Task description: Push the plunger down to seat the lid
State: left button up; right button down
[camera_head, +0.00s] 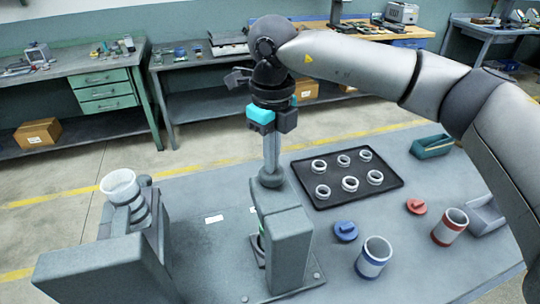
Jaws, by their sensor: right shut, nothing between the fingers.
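My right gripper (271,165) comes down from above over the grey press (288,240). Its narrow fingers look shut and empty, pointing straight down. Their tips meet, or nearly meet, the rounded plunger top (271,179); exact contact is hard to tell. Something pale with a green edge (258,242) shows at the press's left side, mostly hidden by the press body, so the lid's seating cannot be seen. A blue lid (345,231) and a red lid (416,206) lie on the table. My left gripper is out of view.
A black tray (324,203) with several white rings lies behind the press. A blue-banded jar (373,257) and a red-banded jar (449,227) stand at right. A grey machine (105,268) holding a white ring (118,184) stands at left. A green box (432,146) is far right.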

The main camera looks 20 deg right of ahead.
jog(key=shift+s+f, duration=0.15)
jog(key=shift+f, duration=0.1)
jog(key=shift+r+p, duration=0.55)
jog(key=shift+r, duration=0.25)
notch_tip(320, 180, up, 8)
jog(key=p, duration=0.4)
jog(key=shift+f, duration=0.15)
